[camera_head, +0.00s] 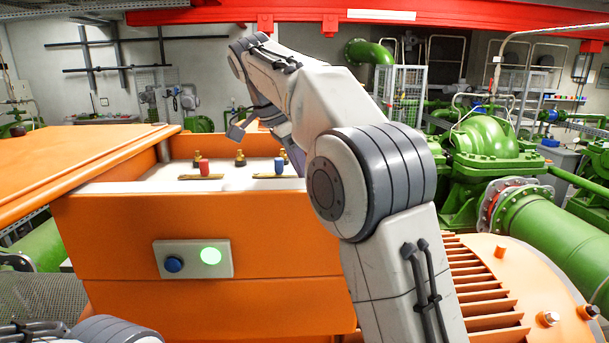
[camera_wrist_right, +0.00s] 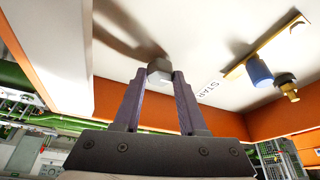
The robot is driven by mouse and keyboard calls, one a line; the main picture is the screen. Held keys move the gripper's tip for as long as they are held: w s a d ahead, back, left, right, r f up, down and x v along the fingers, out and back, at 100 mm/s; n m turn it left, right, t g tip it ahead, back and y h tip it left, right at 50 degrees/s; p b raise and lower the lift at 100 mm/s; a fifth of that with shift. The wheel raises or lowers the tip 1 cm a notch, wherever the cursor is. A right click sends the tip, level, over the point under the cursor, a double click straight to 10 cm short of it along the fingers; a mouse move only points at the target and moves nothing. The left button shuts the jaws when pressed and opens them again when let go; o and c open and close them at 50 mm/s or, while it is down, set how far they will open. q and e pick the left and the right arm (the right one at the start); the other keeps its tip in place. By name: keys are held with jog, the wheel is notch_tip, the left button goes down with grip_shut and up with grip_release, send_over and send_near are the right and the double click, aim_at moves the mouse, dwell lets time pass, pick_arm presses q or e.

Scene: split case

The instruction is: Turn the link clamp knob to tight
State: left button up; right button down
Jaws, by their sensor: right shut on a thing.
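In the right wrist view a small grey block-shaped knob (camera_wrist_right: 159,66) sits against the white panel (camera_wrist_right: 205,35). My right gripper (camera_wrist_right: 160,80) is shut on it, with one finger on each side. The knob's marking and turn position cannot be read. In the head view my right arm reaches into the open orange case (camera_head: 200,230) and hides the knob; only a bit of the purple-grey gripper shows behind the arm. My left gripper is not in view.
Inside the case, a red cap (camera_head: 204,167) and a blue cap (camera_head: 279,166) stand by brass strips and studs. A label reading "STAR" (camera_wrist_right: 210,87) is beside the right finger.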

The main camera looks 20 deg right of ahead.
jog(key=shift+r, duration=0.1)
dwell(0.4)
jog(key=shift+c, duration=2.3)
grip_release()
